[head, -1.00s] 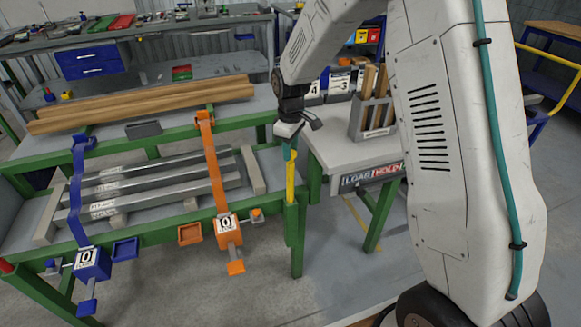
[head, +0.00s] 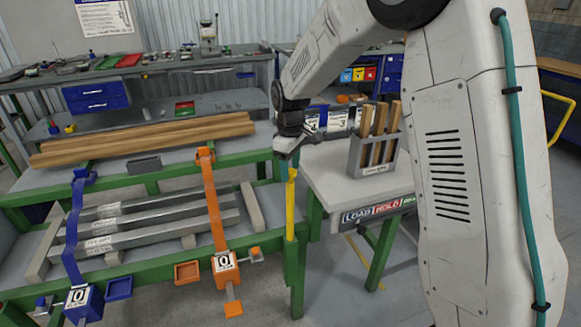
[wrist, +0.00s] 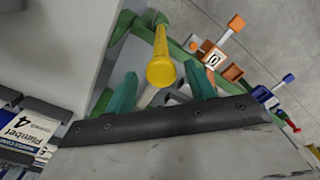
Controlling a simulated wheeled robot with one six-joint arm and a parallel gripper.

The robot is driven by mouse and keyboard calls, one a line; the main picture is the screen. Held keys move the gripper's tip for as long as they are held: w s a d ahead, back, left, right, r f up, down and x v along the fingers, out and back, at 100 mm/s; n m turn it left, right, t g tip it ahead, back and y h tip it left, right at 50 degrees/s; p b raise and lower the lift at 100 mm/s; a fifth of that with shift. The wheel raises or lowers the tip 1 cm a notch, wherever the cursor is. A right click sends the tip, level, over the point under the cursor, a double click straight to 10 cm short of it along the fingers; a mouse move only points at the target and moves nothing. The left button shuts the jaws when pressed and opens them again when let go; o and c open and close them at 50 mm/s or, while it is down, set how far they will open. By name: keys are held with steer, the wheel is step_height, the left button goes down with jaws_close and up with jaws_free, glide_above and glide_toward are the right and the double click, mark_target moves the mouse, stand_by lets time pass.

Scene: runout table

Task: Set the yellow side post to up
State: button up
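The yellow side post (head: 291,208) stands upright at the right front corner of the green-framed table, its upper length clear above the green leg. In the wrist view the round yellow end of the post (wrist: 161,72) shows between my two teal fingers, with gaps at both sides. My gripper (head: 287,158) is just above the post's top in the head view. It is open (wrist: 162,92) and empty, with fingers apart. Whether the fingertips still overlap the post's top in height is hard to tell.
An orange strap clamp (head: 216,205) and a blue one (head: 73,230) cross grey bars on the table's left. A holder with wooden sticks (head: 374,155) stands on the side table right of the post. Wooden planks (head: 145,142) lie behind.

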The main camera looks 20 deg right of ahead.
step_height(320, 180, up, 8)
steer(key=shift+f, duration=0.1)
stand_by(0.5)
stand_by(0.4)
steer(key=shift+s+f+m, duration=0.2)
steer(key=shift+s+m, duration=0.1)
steer(key=shift+m, duration=0.2)
steer(key=s+d+r+m, duration=0.1)
steer(key=s+r+m, duration=0.1)
steer(key=s, duration=1)
steer(key=s+d+r+m+t, duration=0.1)
steer(key=s+r+m, duration=0.1)
steer(key=s, duration=1.1)
steer(key=s+d+r+m, duration=0.1)
steer(key=s+m, duration=0.3)
steer(key=s, duration=0.8)
steer(key=shift+s+d+r, duration=0.15)
steer(key=shift+s+r, duration=0.05)
steer(key=shift+r, duration=0.6)
